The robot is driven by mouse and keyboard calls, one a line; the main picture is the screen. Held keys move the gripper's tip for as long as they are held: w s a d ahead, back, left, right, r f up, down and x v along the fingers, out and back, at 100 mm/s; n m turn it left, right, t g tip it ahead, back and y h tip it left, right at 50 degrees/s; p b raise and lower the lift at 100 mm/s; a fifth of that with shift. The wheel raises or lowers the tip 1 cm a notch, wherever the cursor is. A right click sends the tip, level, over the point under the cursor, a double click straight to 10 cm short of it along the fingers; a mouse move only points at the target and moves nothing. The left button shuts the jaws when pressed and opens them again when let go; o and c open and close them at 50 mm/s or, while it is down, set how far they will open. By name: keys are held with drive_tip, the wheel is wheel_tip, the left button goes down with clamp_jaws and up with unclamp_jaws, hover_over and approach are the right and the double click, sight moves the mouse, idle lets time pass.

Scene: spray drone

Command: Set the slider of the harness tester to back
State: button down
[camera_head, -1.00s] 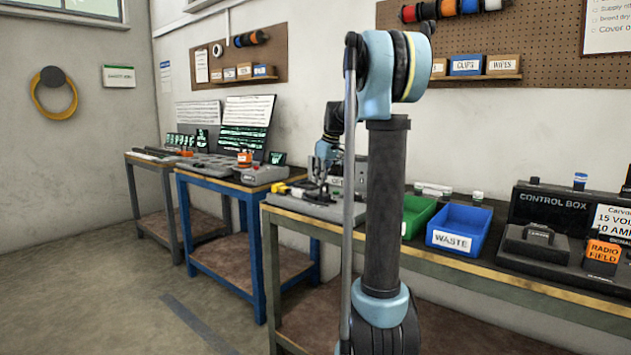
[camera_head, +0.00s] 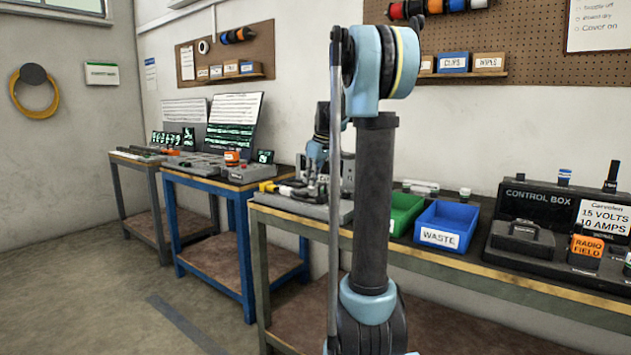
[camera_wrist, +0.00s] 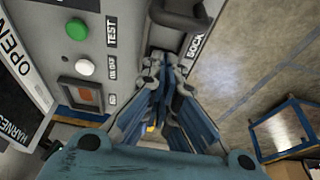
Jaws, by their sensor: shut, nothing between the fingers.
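The harness tester (camera_wrist: 130,88) fills the upper left of the wrist view as a grey panel. In the head view my gripper (camera_head: 313,186) is low over the bench, in front of the tester, which my arm partly covers.
A green bin (camera_head: 404,212) and a blue WASTE bin (camera_head: 446,226) stand right of the tester on the bench (camera_head: 490,273). A control box (camera_head: 533,205) is farther right. A blue-framed table (camera_head: 216,183) with screens stands left. Floor between is clear.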

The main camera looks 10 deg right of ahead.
drive_tip(key=v, duration=0.9)
drive_tip(key=shift+a+r, duration=0.25)
drive_tip(key=shift+r, duration=0.2)
drive_tip(key=shift+w, duration=0.1)
drive_tip(key=s+f+m, duration=0.1)
drive_tip(key=s+f, duration=0.3)
drive_tip(key=s, duration=0.3)
drive_tip(key=s+f+m+h, duration=0.15)
drive_tip(key=s+f, duration=0.25)
drive_tip(key=s, duration=0.4)
drive_tip(key=s+f+m, duration=0.2)
drive_tip(key=s+f, duration=0.2)
drive_tip(key=s, duration=0.3)
drive_tip(key=s+d+f+m+h, duration=0.1)
drive_tip(key=s+f+m, duration=0.3)
drive_tip(key=s+f, duration=1.4)
drive_tip(key=shift+f, duration=0.6)
